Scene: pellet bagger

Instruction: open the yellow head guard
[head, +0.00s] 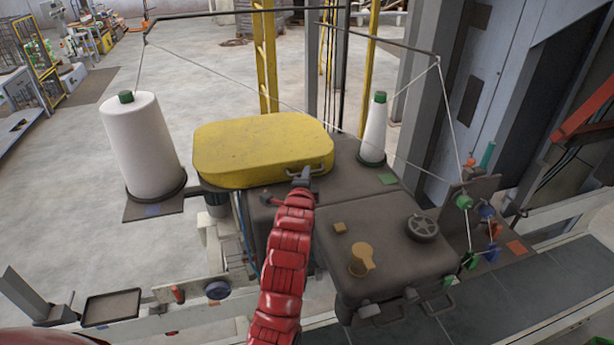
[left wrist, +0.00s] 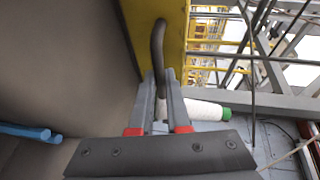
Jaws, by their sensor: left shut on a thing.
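The yellow head guard (head: 258,148) lies roughly level on top of the dark machine head, left of the middle in the head view. Its handle (head: 320,171) is on the front right side. My left gripper (head: 303,175) reaches up to that handle on its red arm. In the left wrist view the fingers of my left gripper (left wrist: 160,82) are shut on the dark curved handle (left wrist: 157,45), with the yellow guard (left wrist: 172,25) behind it. My right gripper is not in view.
A large white thread cone (head: 143,148) stands left of the guard and a small cone (head: 375,130) stands right. Threads run up to a dark overhead bar (head: 290,8). A dark housing (head: 390,245) with a handwheel (head: 423,228) is in front. A conveyor (head: 510,300) runs along the lower right.

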